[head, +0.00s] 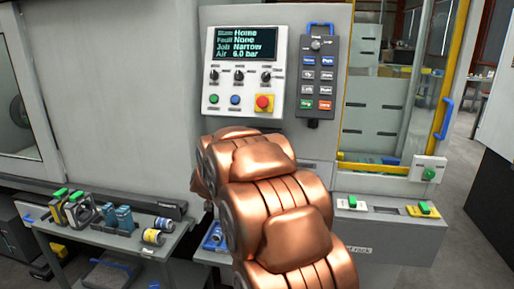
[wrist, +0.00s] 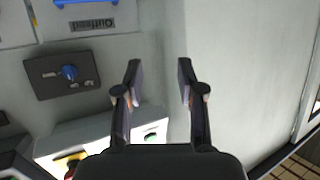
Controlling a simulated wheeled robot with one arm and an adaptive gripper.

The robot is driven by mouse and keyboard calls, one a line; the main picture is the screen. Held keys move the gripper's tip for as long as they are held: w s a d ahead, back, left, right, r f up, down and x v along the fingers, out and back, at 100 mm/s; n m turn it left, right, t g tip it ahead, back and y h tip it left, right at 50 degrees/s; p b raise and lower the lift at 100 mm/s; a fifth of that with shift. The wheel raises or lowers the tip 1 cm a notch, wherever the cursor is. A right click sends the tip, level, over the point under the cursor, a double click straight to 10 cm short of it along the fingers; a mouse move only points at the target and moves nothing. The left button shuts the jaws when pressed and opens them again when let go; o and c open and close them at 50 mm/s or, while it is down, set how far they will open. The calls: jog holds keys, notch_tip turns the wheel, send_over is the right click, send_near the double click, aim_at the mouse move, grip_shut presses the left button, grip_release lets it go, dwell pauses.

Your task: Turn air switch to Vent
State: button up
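A dark plate (wrist: 50,84) with a small blue rotary knob (wrist: 70,72) shows in the wrist view, left of my gripper; it looks like the air switch, but its small white labels are too small to read. My gripper (wrist: 158,68) is open and empty, its two dark fingers apart in front of bare grey wall. It does not touch the knob. In the head view my copper arm hides the gripper and that plate. The control panel (head: 246,108) screen (head: 243,45) reads State Home, Fault None, Job Narrow, Air 6.0 bar.
The panel has three black knobs, green and blue buttons and a red emergency stop (head: 263,102). A button pendant (head: 318,75) hangs to its right. A yellow-framed door (head: 450,75) stands farther right. A bench (head: 160,248) with several tools is at lower left.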

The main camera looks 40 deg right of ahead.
jog(key=w+d+r+m+g+h+p, duration=0.1)
jog(key=d+m+h, duration=0.3)
jog(key=d, duration=2.1)
jog(key=w+r+h, duration=0.1)
jog(key=h, duration=0.3)
jog(key=shift+w, duration=0.15)
grip_shut()
